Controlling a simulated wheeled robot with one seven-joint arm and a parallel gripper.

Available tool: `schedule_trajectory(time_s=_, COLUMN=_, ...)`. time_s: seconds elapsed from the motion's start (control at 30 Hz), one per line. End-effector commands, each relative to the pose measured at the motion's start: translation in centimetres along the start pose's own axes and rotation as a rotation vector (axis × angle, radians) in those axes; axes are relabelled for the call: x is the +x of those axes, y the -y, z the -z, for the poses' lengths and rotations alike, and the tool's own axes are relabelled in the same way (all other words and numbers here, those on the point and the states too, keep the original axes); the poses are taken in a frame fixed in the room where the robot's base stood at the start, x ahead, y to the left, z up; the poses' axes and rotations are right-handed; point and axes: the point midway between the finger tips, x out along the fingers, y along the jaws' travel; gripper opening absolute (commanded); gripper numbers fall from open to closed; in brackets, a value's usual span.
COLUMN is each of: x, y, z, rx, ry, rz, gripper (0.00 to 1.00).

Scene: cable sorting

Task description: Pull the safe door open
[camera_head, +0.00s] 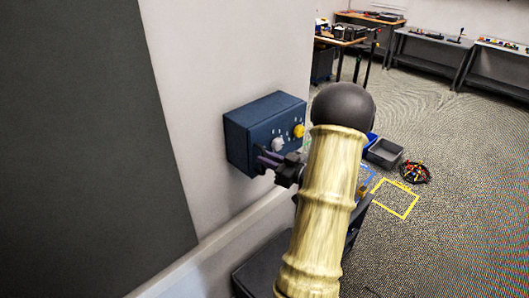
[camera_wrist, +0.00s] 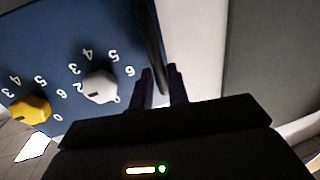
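The safe (camera_head: 246,135) is a dark blue box on the pale wall, with its numbered front facing right. A white dial (camera_head: 278,144) and a yellow dial (camera_head: 298,131) sit on that front. The wrist view shows the white dial (camera_wrist: 101,87), the yellow dial (camera_wrist: 30,109) and the blue face (camera_wrist: 60,45) up close. A dark curved bar (camera_wrist: 152,45), seemingly the handle or door edge, runs along the face's right side. My gripper (camera_wrist: 162,72) is at that bar, fingers apart, with the bar's lower end between them. I cannot tell whether they touch it. The door looks shut.
A dark panel (camera_head: 80,130) covers the left of the wall. A grey bin (camera_head: 384,152), a round tray of colourful pieces (camera_head: 415,172) and a yellow floor square (camera_head: 411,214) lie to the right. Benches (camera_head: 430,52) stand at the back; carpet between is open.

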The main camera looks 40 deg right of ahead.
Motion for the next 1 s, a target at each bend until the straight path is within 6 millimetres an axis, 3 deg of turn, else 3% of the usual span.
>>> schedule_trajectory(time_s=0.13, x=1.5, y=0.1, z=0.1, rx=0.0, ry=0.001, rz=0.002, gripper=0.17)
schedule_trajectory(time_s=0.43, x=1.8, y=0.1, z=0.0, rx=0.0, ry=0.0, rz=0.002, gripper=0.17)
schedule_trajectory(time_s=0.47, x=1.8, y=0.1, z=0.0, rx=0.0, ry=0.0, rz=0.002, gripper=0.15)
schedule_trajectory(time_s=0.53, x=1.8, y=0.1, z=0.0, rx=0.0, ry=0.0, rz=0.001, gripper=0.01)
schedule_trajectory(time_s=0.57, x=1.8, y=0.1, z=0.0, rx=0.0, ry=0.0, rz=0.001, gripper=0.0)
schedule_trajectory(time_s=0.7, x=1.5, y=-0.7, z=0.0, rx=-0.003, ry=0.0, rz=-0.002, gripper=0.0)
schedule_trajectory(time_s=1.0, x=1.9, y=0.1, z=0.0, rx=-0.001, ry=0.0, rz=0.016, gripper=0.0)
